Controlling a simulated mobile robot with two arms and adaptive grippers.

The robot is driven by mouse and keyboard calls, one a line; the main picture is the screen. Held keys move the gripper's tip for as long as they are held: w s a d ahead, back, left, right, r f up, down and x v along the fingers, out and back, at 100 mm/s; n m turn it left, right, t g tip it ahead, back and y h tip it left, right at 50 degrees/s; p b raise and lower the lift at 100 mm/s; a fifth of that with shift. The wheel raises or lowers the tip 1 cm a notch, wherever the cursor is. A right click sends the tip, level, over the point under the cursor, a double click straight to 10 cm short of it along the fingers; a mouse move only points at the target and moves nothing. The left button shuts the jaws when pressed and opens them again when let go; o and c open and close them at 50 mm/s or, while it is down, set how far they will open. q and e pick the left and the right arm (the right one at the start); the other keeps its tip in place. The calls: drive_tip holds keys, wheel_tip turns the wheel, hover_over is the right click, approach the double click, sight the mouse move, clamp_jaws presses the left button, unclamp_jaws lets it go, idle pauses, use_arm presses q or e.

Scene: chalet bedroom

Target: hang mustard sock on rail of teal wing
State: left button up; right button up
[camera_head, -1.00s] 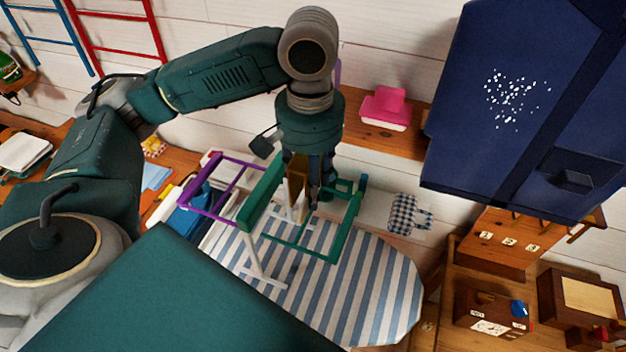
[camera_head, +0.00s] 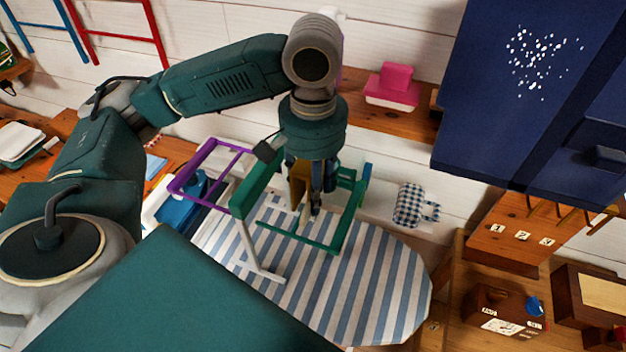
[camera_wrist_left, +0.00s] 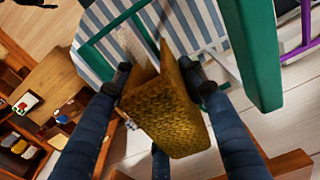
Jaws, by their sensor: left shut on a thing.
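The mustard sock (camera_wrist_left: 168,115) is a textured yellow-brown piece between the fingers of my left gripper (camera_wrist_left: 162,80) in the left wrist view. In the head view my left gripper (camera_head: 318,195) points down at the drying rack, with a mustard sliver of the sock (camera_head: 300,182) beside its fingers. The teal wing (camera_head: 297,238) sticks out on the right side of the rack as a green frame of rails. The gripper and sock are at this wing; whether the sock touches a rail is unclear. The wing also shows in the left wrist view (camera_wrist_left: 252,55). My right gripper is not visible.
A purple wing (camera_head: 205,170) is on the rack's left side. The rack stands by a blue-and-white striped ironing board (camera_head: 365,285).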

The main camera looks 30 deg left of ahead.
use_arm(q)
wheel_tip(320, 180, down, 10)
drive_tip(key=b, duration=0.1)
drive_tip(key=shift+r+b, duration=0.15)
drive_tip(key=shift+b, duration=0.25)
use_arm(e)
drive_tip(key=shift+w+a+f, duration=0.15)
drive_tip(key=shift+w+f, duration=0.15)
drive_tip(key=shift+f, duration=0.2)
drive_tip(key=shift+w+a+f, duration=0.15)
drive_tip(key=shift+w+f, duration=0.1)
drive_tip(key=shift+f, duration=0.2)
use_arm(q)
drive_tip(key=o, duration=1.1)
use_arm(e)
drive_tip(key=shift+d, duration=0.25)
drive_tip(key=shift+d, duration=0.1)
